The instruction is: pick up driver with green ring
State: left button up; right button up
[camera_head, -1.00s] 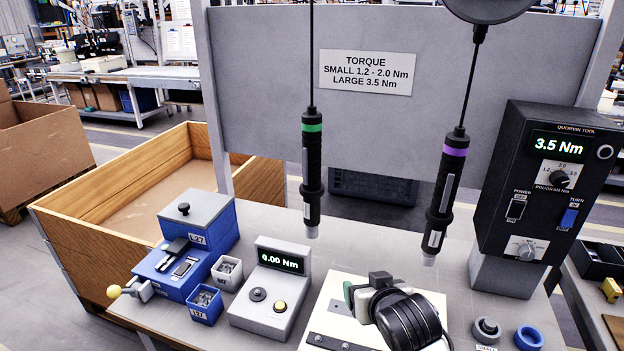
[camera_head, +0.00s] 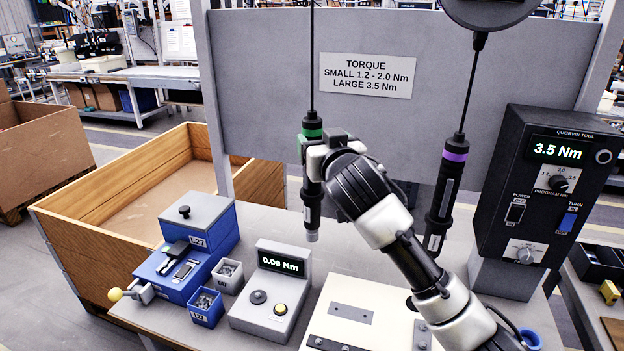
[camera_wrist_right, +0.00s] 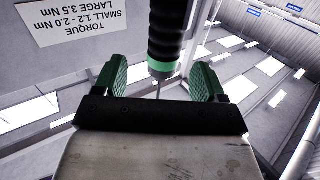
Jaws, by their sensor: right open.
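The driver with the green ring (camera_head: 312,205) hangs upright from its cable at the middle of the head view. Its black body and green ring also show in the right wrist view (camera_wrist_right: 165,42), upside down. My right gripper (camera_head: 307,148) is at the driver's upper body, near the green ring. In the right wrist view its green-padded fingers (camera_wrist_right: 160,80) stand apart, with the driver between them in the picture and a gap on both sides. My left gripper is not in view.
The torque controller (camera_head: 535,190) reads 3.5 Nm at right. The tester (camera_head: 275,290) stands below the green-ring driver. A grey panel with a torque sign (camera_head: 367,75) is behind.

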aim_at(315, 136)
jog(key=x, duration=0.1)
jog(key=p+x, duration=0.1)
jog(key=x, duration=0.1)
jog(key=p+x, duration=0.1)
jog(key=x, duration=0.1)
jog(key=shift+s+a+r, duration=0.1)
jog(key=shift+a+r, duration=0.05)
jog(key=shift+a, duration=0.1)
jog(key=shift+w, duration=0.3)
grip_shut()
